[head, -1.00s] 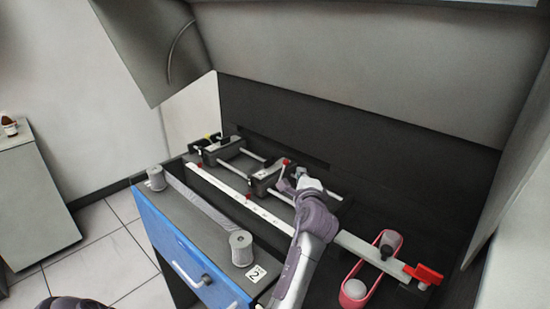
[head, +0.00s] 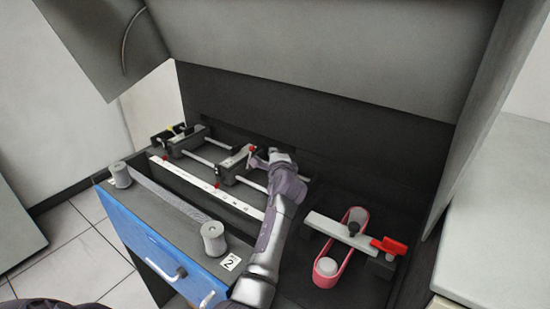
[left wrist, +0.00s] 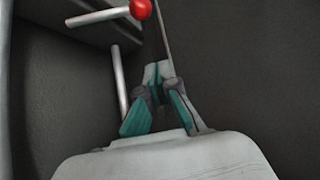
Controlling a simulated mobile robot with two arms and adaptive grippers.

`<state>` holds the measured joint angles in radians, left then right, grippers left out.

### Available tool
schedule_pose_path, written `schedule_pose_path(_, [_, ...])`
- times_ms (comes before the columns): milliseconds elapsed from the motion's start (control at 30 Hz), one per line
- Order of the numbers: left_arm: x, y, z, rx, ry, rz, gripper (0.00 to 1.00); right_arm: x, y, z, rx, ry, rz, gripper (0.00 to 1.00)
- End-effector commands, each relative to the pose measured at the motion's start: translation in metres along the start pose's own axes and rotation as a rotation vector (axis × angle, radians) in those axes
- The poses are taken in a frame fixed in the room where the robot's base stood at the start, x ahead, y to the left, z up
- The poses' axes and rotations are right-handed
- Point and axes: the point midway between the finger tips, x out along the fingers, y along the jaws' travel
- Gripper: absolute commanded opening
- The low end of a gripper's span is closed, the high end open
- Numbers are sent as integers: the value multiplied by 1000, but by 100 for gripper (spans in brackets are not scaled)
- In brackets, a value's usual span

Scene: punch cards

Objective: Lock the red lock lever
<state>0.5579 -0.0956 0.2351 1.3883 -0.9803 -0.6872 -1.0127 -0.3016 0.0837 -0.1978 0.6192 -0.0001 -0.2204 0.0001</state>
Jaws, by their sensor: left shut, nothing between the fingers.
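A small red knob (head: 251,148) stands on the dark carriage block inside the open machine. In the left wrist view a round red ball (left wrist: 141,9) on a thin metal rod is at the top edge, just beyond the fingertips. My left gripper (head: 259,160) is close beside the red knob; I cannot tell whether they touch. In the left wrist view its fingers (left wrist: 158,76) are shut with nothing between them. A larger red handle (head: 388,245) sits at the right end of a pale bar. My right gripper is out of view.
A pink belt (head: 336,243) loops round two pulleys at the right. Metal spools (head: 213,238) stand on the front ledge above the blue panel (head: 150,250). Rails run beside the carriage, and a raised grey cover (head: 330,60) hangs above. A pale cabinet is at the right.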

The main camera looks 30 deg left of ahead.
Motion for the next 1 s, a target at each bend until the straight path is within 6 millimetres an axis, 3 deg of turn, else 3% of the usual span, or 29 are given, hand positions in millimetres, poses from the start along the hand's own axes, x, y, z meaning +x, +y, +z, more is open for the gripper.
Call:
schedule_pose_path(200, [34, -1, 1, 0, 0, 1, 0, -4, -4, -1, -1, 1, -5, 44])
schedule_pose_path(300, [25, -4, 18, -1, -1, 1, 0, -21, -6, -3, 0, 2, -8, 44])
schedule_pose_path(500, [19, -2, 34, -1, 0, 1, 0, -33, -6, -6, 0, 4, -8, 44])
schedule_pose_path(1000, [18, 1, 38, -3, 0, -3, 0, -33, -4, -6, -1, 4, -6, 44])
